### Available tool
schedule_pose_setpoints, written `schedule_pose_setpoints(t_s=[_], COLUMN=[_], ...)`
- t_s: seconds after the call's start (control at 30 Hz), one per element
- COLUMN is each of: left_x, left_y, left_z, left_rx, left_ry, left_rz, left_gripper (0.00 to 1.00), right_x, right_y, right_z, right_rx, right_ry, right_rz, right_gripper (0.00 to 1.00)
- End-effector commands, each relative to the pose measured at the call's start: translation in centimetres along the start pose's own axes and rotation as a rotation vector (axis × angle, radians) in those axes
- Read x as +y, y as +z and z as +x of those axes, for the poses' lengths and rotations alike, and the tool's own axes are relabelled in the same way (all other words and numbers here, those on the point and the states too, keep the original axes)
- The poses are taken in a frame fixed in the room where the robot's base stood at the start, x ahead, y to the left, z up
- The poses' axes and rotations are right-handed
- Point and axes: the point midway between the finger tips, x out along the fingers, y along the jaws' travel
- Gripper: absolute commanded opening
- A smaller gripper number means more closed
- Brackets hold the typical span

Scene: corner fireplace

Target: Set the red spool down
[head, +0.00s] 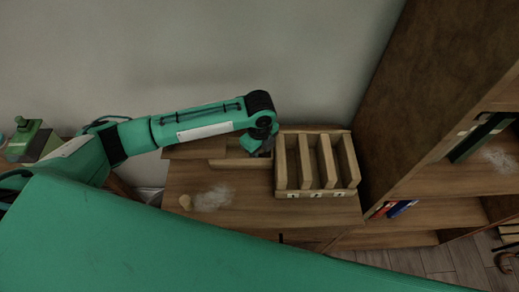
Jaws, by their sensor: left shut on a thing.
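My left gripper (262,151) points down at the back of the wooden cabinet top, just left of the wooden divided rack (318,194). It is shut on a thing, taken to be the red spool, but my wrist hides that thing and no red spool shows. I cannot tell whether it touches the wood below. The rack has upright dividers, open slots and small pale labels along its front. My right gripper is not in view.
The wooden cabinet top (240,210) has bare room in front of the gripper. A small tan object (185,202) and a pale greyish patch (213,197) lie there. A tall brown bookcase (415,95) stands at right. A green object (27,138) stands at far left.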

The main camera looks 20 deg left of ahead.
Motion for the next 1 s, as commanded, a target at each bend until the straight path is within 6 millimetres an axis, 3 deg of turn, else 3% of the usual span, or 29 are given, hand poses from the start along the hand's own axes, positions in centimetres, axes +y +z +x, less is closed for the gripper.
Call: schedule_pose_setpoints(t_s=[0.1, 0.13, 0.17, 0.57, 1.0], left_x=[0.0, 0.0, 0.0, -0.1, -0.1], left_y=[0.0, 0.0, 0.0, 0.0, 0.0], left_z=[0.2, 0.2, 0.2, -0.6, -9.2], left_rx=[0.0, 0.0, 0.0, 0.001, 0.0], left_ry=[0.001, 0.0, 0.0, -0.003, -0.004], left_rz=[0.0, 0.0, 0.0, 0.0, 0.0], left_gripper=[0.05, 0.3, 0.35, 0.35, 0.35], right_x=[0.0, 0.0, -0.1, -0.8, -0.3], right_y=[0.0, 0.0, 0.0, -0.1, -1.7], right_z=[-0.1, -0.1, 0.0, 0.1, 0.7], right_rx=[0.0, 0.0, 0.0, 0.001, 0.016], right_ry=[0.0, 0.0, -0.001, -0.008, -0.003], right_rz=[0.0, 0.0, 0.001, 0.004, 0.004], right_gripper=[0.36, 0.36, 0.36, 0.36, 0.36])
